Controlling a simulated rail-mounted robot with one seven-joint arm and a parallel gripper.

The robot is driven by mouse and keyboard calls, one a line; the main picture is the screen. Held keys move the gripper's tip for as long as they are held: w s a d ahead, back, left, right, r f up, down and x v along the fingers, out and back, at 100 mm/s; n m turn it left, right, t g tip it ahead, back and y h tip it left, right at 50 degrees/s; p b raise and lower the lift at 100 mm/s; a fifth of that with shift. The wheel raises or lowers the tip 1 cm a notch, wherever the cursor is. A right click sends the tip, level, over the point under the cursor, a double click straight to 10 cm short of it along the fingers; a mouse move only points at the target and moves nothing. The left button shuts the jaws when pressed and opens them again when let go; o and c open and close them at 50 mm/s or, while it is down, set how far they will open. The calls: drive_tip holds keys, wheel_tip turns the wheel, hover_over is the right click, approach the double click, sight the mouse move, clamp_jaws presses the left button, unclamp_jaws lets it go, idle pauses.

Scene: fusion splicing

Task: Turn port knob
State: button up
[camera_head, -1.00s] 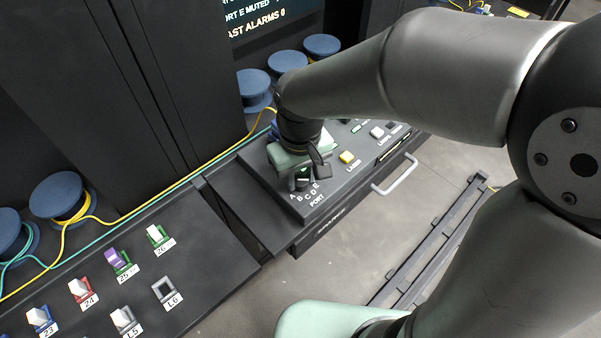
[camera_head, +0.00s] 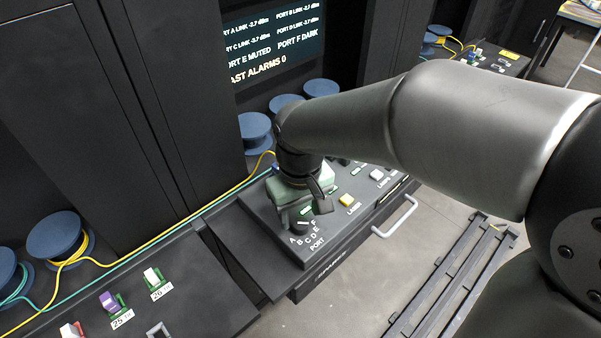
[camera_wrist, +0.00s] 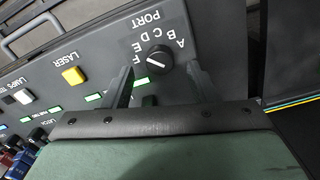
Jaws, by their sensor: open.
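The port knob (camera_wrist: 159,59) is a round black dial with a white pointer line, ringed by the letters A to F and the word PORT. In the head view the knob (camera_head: 302,226) sits at the near left of the sloped console, partly hidden by my gripper. My gripper (camera_wrist: 160,76) is open, its two dark fingers apart with nothing between the pads. In the wrist view the fingertips lie on either side of the knob's lower edge. In the head view my gripper (camera_head: 303,208) is just above and behind the knob. Contact cannot be told.
A yellow LASER button (camera_wrist: 73,76) and lit green labels lie beside the knob. A screen (camera_head: 275,42) reads PORT E MUTED and PORT F DARK. Blue spools (camera_head: 255,130) stand behind. A grey handle (camera_head: 395,217) fronts the console. A panel of switches (camera_head: 120,300) lies left.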

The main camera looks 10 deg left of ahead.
sight(300, 223)
wheel_tip(300, 223, up, 15)
drive_tip(key=shift+f, duration=0.1)
idle(0.4)
